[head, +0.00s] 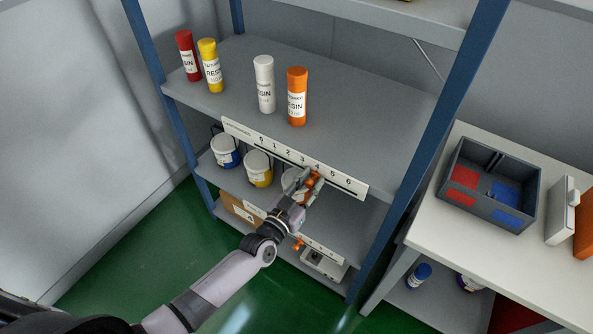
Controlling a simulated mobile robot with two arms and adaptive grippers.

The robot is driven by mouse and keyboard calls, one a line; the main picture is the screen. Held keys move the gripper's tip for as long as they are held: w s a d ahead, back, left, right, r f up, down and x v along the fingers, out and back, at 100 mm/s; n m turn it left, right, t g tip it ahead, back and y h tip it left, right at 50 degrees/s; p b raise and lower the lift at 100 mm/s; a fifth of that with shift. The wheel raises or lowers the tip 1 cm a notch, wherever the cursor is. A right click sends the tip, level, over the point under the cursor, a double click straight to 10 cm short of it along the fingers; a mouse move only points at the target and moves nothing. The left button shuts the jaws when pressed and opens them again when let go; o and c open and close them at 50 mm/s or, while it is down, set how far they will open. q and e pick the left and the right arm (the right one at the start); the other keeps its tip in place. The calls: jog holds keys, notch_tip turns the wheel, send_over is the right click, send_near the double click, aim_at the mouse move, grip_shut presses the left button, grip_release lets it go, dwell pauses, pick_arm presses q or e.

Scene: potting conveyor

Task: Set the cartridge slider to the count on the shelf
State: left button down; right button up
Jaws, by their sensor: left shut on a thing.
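Red (188,56), yellow (211,66), white (265,85) and orange (297,97) resin cartridges stand upright on the upper shelf (350,120). A white scale strip (240,132) numbered 0 to 6 runs along that shelf's front edge. The orange slider (313,179) is on it, just below the 4 or between 3 and 4; the gripper hides the exact position. My left gripper (310,183) is shut on the slider, reaching up from below. My right gripper is not in view.
The shelf below holds blue-labelled (226,151) and yellow-labelled (258,168) tubs and another partly hidden tub. A second strip with an orange knob (298,244) is lower down. A blue rack post (428,140) and a table with a grey divided box (490,185) stand right.

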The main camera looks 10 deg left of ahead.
pick_arm(q)
jog(key=shift+f, duration=0.1)
jog(key=c, duration=1.4)
grip_release()
jog(key=v, duration=1.2)
